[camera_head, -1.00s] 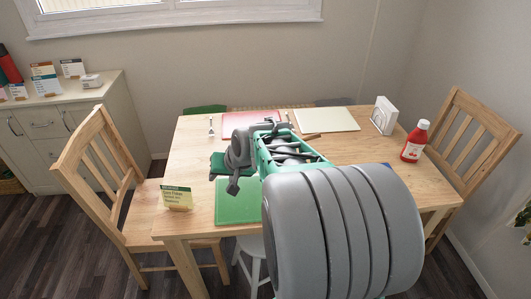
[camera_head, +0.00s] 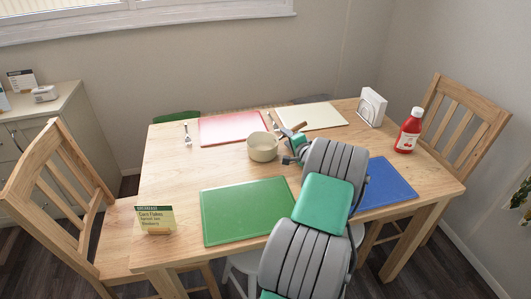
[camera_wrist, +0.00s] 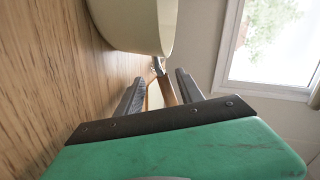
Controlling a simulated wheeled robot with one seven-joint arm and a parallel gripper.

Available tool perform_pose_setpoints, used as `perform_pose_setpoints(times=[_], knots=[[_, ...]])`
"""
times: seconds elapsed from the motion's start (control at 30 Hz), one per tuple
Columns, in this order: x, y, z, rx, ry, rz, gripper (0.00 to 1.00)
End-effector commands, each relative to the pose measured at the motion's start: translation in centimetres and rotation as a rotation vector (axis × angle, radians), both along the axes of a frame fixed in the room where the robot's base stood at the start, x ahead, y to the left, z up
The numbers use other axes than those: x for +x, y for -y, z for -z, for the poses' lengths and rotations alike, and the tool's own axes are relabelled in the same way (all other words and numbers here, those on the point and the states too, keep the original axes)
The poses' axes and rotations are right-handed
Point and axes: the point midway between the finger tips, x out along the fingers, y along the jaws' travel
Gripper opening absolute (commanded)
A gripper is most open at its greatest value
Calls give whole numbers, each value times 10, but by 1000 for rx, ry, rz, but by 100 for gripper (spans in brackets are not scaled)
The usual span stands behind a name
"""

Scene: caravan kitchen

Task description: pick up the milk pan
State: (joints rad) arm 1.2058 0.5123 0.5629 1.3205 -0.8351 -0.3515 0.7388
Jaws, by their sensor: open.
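The milk pan (camera_head: 262,148) is cream-coloured and stands upright on the wooden table. Its brown handle (camera_head: 298,128) points to the back right, partly behind my gripper. My gripper (camera_head: 284,144) is at the pan's right side, low over the table. In the wrist view, the pale pan body (camera_wrist: 140,22) fills the top middle. My gripper's two dark fingers (camera_wrist: 159,88) stand apart, with the handle (camera_wrist: 166,90) showing between them. I cannot tell whether either finger touches the handle.
A green mat (camera_head: 245,212) lies in front, a red mat (camera_head: 232,127) and a cream mat (camera_head: 312,115) behind, a blue mat (camera_head: 385,185) right. A ketchup bottle (camera_head: 408,132) and napkin holder (camera_head: 371,106) stand right. A cereal card (camera_head: 156,219) stands front left. Chairs flank the table.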

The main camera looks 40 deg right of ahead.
Motion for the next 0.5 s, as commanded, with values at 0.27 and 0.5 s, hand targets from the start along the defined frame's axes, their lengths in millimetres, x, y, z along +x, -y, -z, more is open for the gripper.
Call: perform_pose_setpoints(times=[0.27, 0.5], knots=[[6, 3, 2, 0, -1, 0, 44], [6, 2, 2, -1, -1, 0, 25]])
